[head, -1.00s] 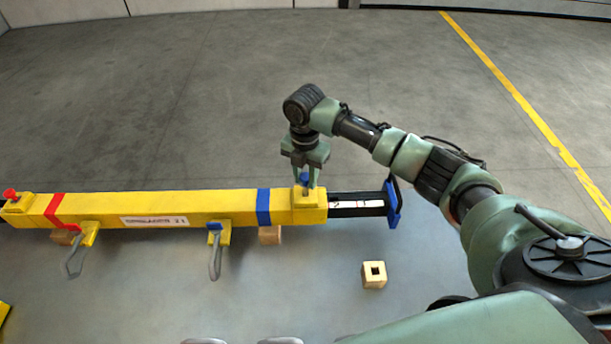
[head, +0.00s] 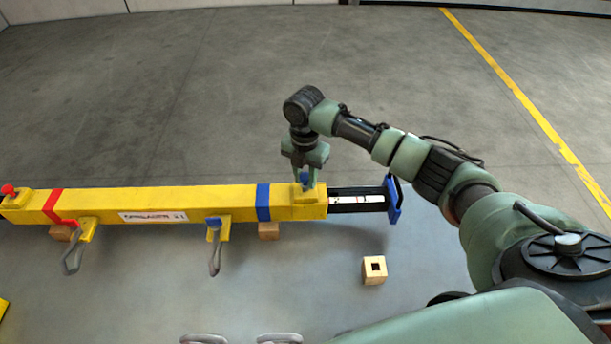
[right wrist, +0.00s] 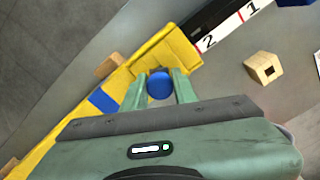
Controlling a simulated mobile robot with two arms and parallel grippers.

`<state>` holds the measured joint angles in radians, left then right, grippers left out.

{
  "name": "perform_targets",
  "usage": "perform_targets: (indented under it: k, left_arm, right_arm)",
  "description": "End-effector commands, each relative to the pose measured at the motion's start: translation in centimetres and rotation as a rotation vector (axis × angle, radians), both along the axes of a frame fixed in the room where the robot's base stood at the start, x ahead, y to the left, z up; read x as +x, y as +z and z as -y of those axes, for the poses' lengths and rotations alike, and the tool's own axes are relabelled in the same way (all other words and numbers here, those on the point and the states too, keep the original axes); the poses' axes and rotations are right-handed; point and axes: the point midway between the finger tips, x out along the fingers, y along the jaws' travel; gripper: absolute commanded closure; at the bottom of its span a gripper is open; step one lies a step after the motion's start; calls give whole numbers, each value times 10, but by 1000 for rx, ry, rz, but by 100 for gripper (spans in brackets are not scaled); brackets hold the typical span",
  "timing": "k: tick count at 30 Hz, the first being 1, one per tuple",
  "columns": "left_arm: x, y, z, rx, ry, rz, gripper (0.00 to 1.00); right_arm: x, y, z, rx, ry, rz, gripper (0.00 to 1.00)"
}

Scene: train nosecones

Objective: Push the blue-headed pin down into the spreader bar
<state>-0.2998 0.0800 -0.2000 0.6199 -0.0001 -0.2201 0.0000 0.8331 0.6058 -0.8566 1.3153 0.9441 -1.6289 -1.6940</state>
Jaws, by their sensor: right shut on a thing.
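The yellow spreader bar (head: 160,202) lies across the left and middle of the head view, with a red band, a blue band and a black inner beam (head: 345,199) sticking out at its right end. The blue-headed pin (head: 305,179) stands at the bar's right collar. Its round blue head also shows in the right wrist view (right wrist: 159,84), between the fingers. My right gripper (head: 305,180) points down over the collar and is shut on the pin. How deep the pin sits is hidden by the fingers. My left gripper is not in view.
A wooden block with a square hole (head: 374,270) sits on the grey surface right of the bar. A red-headed pin (head: 9,191) stands at the bar's left end. The surface in front is mostly clear.

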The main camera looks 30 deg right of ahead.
Motion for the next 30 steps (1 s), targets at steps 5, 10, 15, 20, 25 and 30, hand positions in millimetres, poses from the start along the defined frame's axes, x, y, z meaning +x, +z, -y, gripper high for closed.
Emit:
perform_targets:
  k: [5, 10, 15, 20, 25, 30]
  left_arm:
    - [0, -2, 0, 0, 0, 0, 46]
    - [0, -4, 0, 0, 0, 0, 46]
    - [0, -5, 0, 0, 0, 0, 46]
    - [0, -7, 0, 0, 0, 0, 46]
    - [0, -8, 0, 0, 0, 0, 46]
    - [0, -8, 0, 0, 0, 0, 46]
  right_arm:
    - [0, -4, 0, 0, 0, 0, 100]
    - [0, -8, 0, 0, 0, 0, 100]
    - [0, -11, 0, 0, 0, 0, 100]
    - [0, -14, 0, -1, 0, -1, 100]
    - [0, -17, 0, -1, 0, -1, 100]
    - [0, -17, 0, -1, 0, -1, 100]
